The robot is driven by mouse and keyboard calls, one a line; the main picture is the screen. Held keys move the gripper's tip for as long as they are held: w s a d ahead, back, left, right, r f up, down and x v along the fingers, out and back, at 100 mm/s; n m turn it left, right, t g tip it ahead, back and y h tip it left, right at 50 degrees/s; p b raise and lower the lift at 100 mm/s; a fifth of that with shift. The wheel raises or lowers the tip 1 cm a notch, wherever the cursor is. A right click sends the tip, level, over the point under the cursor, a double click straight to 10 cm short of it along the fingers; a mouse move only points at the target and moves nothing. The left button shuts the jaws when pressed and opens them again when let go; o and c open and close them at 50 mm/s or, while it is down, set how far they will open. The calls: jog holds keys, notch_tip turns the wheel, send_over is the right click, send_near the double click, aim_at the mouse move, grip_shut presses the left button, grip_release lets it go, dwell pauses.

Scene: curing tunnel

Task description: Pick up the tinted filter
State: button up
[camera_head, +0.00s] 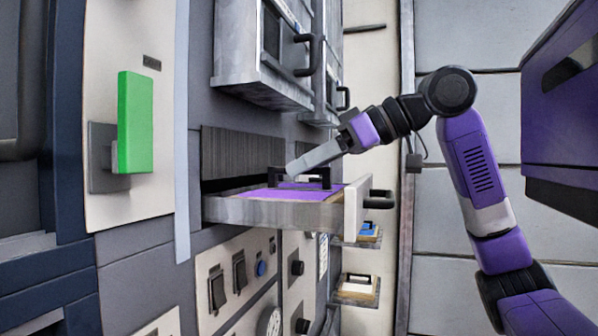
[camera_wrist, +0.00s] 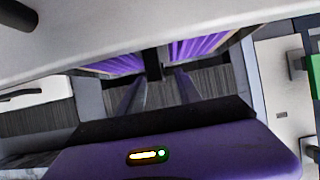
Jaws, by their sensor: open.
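A purple ribbed panel with a black handle, which looks like the tinted filter (camera_head: 270,194), lies flat in a pulled-out grey drawer (camera_head: 260,212). Its black handle (camera_head: 318,172) stands up above the drawer's rim. My gripper (camera_head: 291,169) reaches in from the upper right, fingers angled down over the panel beside the handle. In the wrist view the purple surface (camera_wrist: 200,46) shows on both sides of a dark bar. My gripper's two fingers (camera_wrist: 157,82) are apart, with the bar between or just beyond their tips. I cannot tell whether they touch it.
The drawer's pale front (camera_head: 354,208) with a black pull stands on its right. A cabinet (camera_head: 262,50) with black handles juts out above. A green block (camera_head: 134,122) is on the left wall. Small ledges below hold a blue item (camera_head: 368,229) and a white item (camera_head: 356,286).

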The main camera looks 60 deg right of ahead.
jog(key=shift+w, duration=0.15)
grip_shut()
dwell(0.4)
dwell(1.0)
jog(key=shift+r+p, duration=0.35)
jog(key=shift+r, duration=2.1)
